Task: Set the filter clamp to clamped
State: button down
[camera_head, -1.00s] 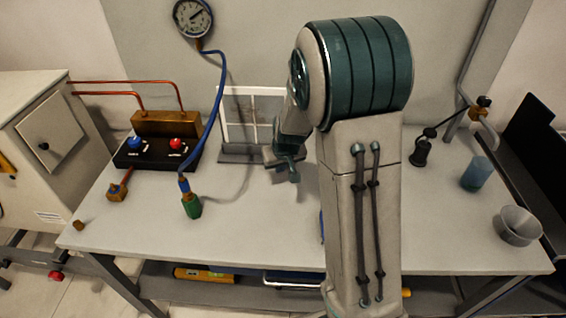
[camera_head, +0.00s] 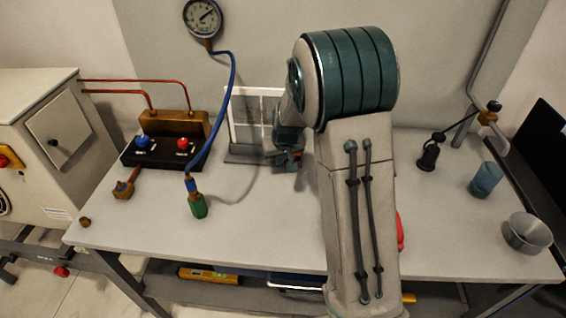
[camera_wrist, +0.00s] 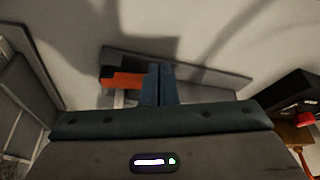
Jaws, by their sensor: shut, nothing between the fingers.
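A stand with a white upright frame (camera_head: 235,118) and a grey base plate (camera_head: 243,154) is at the back middle of the table. I take it for the filter stand. In the wrist view its long grey base (camera_wrist: 205,73) lies behind my fingers, with an orange bar (camera_wrist: 122,82) beside them on the left. That bar may be the clamp's lever; its setting cannot be told. My gripper (camera_wrist: 161,75) is shut and empty, close to the orange bar; contact is unclear. In the head view my gripper (camera_head: 286,158) is at the stand's right end, and my arm hides part of the stand.
A blue hose (camera_head: 228,100) hangs from the gauge (camera_head: 203,17). A blue cup (camera_head: 486,180) and grey bowl (camera_head: 527,232) are right.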

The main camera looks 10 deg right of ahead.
jog(key=shift+s+d, duration=0.1)
jog(key=shift+s, duration=0.05)
jog(key=shift+s+d+b, duration=0.35)
jog(key=shift+s+b, duration=0.05)
jog(key=shift+s, duration=0.55)
jog(key=s, duration=0.1)
jog(key=s+b, duration=0.1)
jog(key=s, duration=0.1)
jog(key=shift+a+f, duration=0.1)
jog(key=shift+a, duration=0.2)
jog(key=v, duration=1)
jog(key=s+r+p, duration=0.1)
jog(key=s+r, duration=0.1)
jog(key=s, duration=0.9)
jog(key=s+r+m+g+p, duration=0.1)
jog(key=s+r, duration=0.1)
jog(key=s, duration=0.8)
jog(key=shift+s+r+g, duration=0.2)
jog(key=shift+s+g, duration=0.1)
jog(key=shift+s, duration=0.1)
